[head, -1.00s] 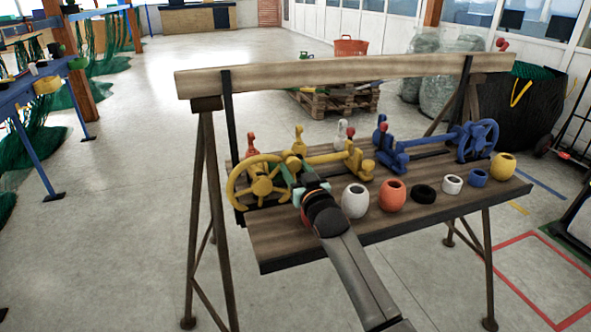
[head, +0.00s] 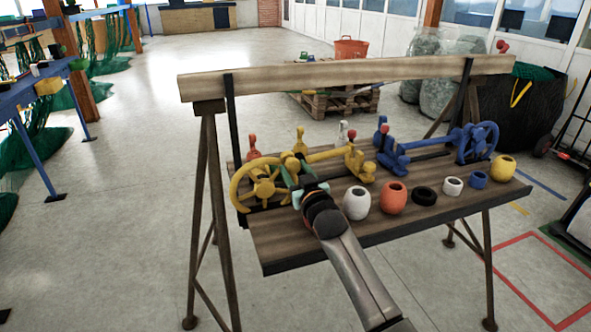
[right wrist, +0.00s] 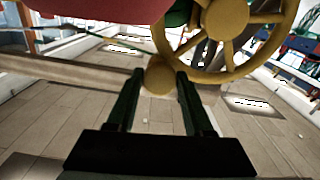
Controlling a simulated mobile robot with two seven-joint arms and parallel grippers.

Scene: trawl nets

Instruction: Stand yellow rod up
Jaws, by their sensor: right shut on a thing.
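A yellow rod (head: 328,155) lies roughly level above the wooden bench, between a yellow handwheel (head: 264,188) and a yellow block (head: 357,163). The handwheel also shows in the right wrist view (right wrist: 226,16). My right gripper (head: 291,175) is at the right side of this wheel, and its hand hides part of the wheel and bench. In the right wrist view, its two dark fingers close on a round yellow piece (right wrist: 160,75) beside the wheel rim. I cannot tell whether this piece is the rod's end. My left gripper is not in view.
Several rings and pots, including a white pot (head: 356,202) and an orange pot (head: 393,197), line the bench's front edge. A blue handwheel assembly (head: 478,142) is at right. A wooden beam (head: 345,73) crosses behind. Small coloured levers stand along the back.

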